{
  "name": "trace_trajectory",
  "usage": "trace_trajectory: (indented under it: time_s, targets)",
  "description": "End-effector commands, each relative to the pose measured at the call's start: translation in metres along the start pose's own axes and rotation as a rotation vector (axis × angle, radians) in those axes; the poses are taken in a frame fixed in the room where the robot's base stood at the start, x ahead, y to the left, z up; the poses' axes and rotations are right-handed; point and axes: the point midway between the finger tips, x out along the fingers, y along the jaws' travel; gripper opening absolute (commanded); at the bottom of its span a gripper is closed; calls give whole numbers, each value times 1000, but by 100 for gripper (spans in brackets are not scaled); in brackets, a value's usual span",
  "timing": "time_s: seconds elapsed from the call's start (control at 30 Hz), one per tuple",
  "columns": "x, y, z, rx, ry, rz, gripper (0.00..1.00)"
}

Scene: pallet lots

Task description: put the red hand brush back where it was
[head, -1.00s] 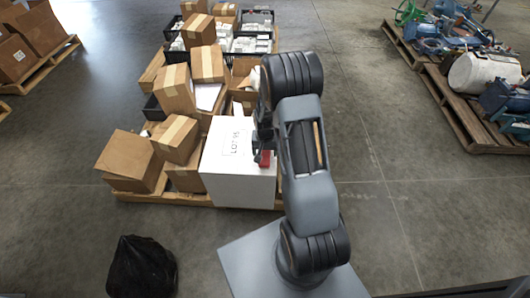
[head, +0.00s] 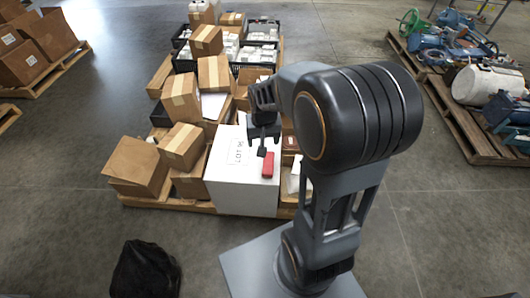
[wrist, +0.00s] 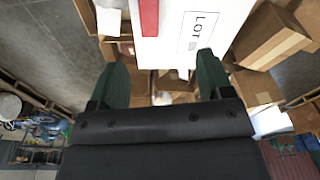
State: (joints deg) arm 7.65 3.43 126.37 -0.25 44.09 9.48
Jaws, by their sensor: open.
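The red hand brush (head: 268,166) lies on top of the white box (head: 229,180), near its right edge. In the wrist view part of the red brush (wrist: 149,17) shows at the top edge, on the white top beside the printed LOT label. My gripper (head: 263,140) is just beyond the brush in the head view, apart from it. In the wrist view my gripper (wrist: 163,56) has its two green fingers wide apart with nothing between them. The far part of the brush is cut off in the wrist view.
The white box stands on a pallet (head: 170,204) crowded with brown cartons (head: 138,166) and black crates with white packs. A black bag (head: 145,270) lies on the floor in front. Another pallet (head: 470,130) with machine parts is at right. The floor between is clear.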

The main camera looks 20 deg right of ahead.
Motion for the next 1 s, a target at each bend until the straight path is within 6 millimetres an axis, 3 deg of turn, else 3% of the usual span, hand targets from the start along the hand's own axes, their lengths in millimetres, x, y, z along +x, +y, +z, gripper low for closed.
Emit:
trace_trajectory:
  time_s: [0.03,0.2,0.4,0.6,1.0]
  targets:
    - [-20,-5,14,-43,30,-6,73]
    - [-59,-12,59,-168,89,-19,73]
    - [-78,-14,95,-263,132,-27,73]
    - [-82,-13,107,-294,146,-29,73]
    - [-88,-13,107,-293,145,-30,73]
